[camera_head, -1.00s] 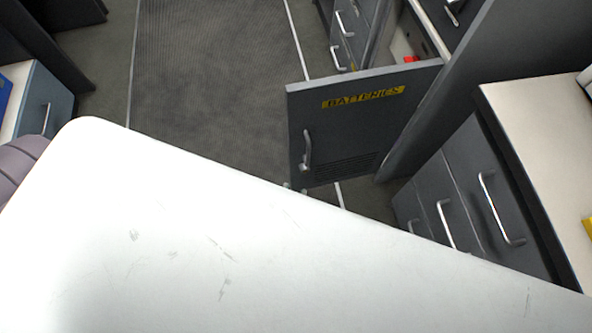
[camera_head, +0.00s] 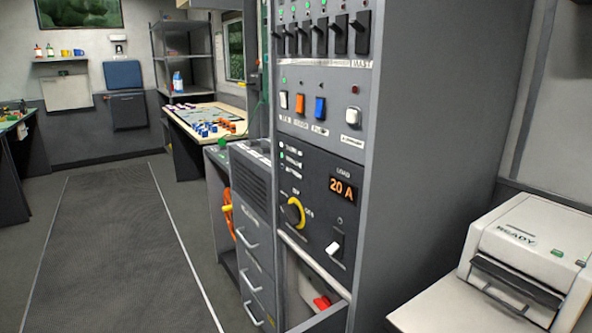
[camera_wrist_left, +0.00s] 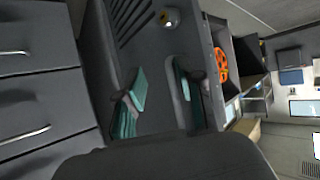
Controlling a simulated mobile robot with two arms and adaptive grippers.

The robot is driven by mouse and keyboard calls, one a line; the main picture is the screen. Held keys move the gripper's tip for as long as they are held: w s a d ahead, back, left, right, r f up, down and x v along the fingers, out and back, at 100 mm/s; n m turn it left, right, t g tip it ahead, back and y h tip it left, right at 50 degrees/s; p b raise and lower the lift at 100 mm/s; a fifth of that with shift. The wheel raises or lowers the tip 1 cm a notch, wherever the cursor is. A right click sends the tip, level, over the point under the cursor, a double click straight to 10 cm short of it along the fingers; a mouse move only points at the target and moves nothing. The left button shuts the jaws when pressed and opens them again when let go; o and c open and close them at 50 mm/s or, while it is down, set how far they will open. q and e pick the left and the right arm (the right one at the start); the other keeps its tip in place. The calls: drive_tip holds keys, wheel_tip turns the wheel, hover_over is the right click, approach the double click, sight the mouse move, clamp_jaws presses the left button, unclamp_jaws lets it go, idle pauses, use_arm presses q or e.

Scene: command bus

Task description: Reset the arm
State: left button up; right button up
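My left gripper (camera_wrist_left: 158,98) shows in the left wrist view, with two dark fingers and teal inner pads standing apart and nothing between them. A dark grey panel with slots (camera_wrist_left: 135,25) lies beyond the fingers; I cannot tell whether they touch it. Neither arm shows in the head view, and my right gripper is in no view.
A tall grey control rack (camera_head: 325,150) with switches and a "20 A" display stands at centre. Its lower compartment holds a red item (camera_head: 322,303). A printer (camera_head: 530,255) sits on the right counter. The ribbed floor mat (camera_head: 115,250) is clear.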

use_arm(q)
drive_tip(key=s+a+r+g+y, duration=0.2)
drive_tip(key=s+a+g, duration=0.5)
drive_tip(key=a+g, duration=0.15)
drive_tip(key=s+a+f+g+p, duration=0.1)
drive_tip(key=s+f+p, duration=0.4)
drive_tip(key=s+p, duration=0.4)
drive_tip(key=s+a+f+g+p, duration=0.1)
drive_tip(key=s+f+p, duration=0.4)
drive_tip(key=s+p, duration=0.5)
drive_tip(key=shift+s+a+m, duration=0.25)
drive_tip(key=shift+m, duration=0.05)
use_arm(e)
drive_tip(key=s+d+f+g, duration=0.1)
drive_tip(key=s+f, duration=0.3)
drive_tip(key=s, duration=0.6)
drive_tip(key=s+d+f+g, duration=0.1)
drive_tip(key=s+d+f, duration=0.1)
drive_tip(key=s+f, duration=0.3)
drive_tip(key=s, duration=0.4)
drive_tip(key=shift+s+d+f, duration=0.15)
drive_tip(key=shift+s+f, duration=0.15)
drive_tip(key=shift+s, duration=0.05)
use_arm(q)
drive_tip(key=shift+g, duration=0.25)
